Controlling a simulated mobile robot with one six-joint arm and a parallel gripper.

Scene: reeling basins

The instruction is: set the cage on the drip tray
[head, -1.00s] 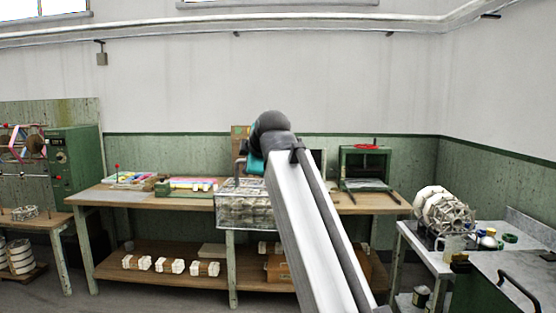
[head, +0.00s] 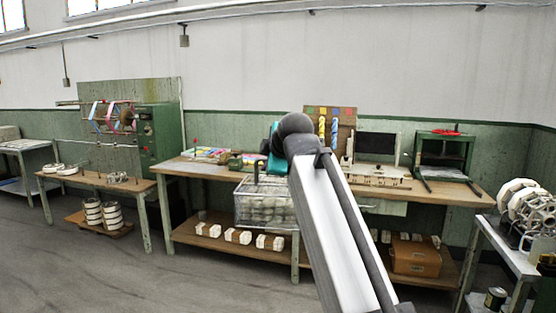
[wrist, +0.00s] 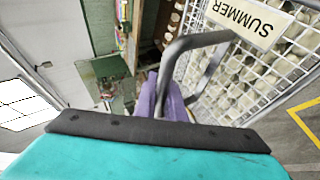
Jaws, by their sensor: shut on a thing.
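The cage (head: 266,205) is a box of wire mesh filled with pale cocoons. It hangs in front of the long workbench in the head view. In the wrist view the cage (wrist: 235,92) fills the right side, with a white tag reading SUMMER and a grey bar handle. My gripper (wrist: 168,95) has purple fingers and is shut on that handle. In the head view my arm's dark wrist and teal gripper body hide most of the fingers. I cannot pick out the drip tray in either view.
The long wooden workbench (head: 440,192) carries a press (head: 443,155) and several small goods. A reeling stand (head: 113,118) and a low table (head: 60,182) stand to its left. A metal table (head: 510,250) is at right. Open floor (head: 90,275) lies at front left.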

